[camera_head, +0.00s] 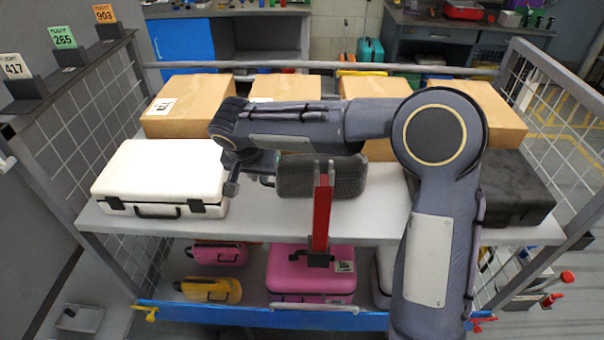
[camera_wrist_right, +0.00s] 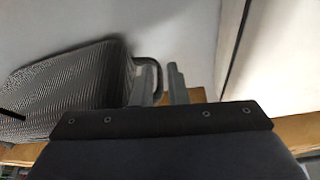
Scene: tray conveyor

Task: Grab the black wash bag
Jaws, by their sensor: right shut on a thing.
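The black wash bag (camera_head: 322,176), dark and ribbed, is on the grey upper shelf (camera_head: 300,226), partly hidden by my right arm and a red upright. In the right wrist view the bag (camera_wrist_right: 75,88) lies at left, with its handle loop at my fingers. My right gripper (camera_head: 236,178) is at the bag's left end, between it and the white case. Its fingers (camera_wrist_right: 166,84) are nearly together at the handle, shut on it; the exact contact is hard to see. My left gripper is not in view.
A white case (camera_head: 160,172) stands close left of my right gripper. Cardboard boxes (camera_head: 185,104) line the back. A black case (camera_head: 512,190) is at right. Pink (camera_head: 310,272) and yellow cases (camera_head: 210,290) are on the lower shelf. Mesh sides enclose the rack.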

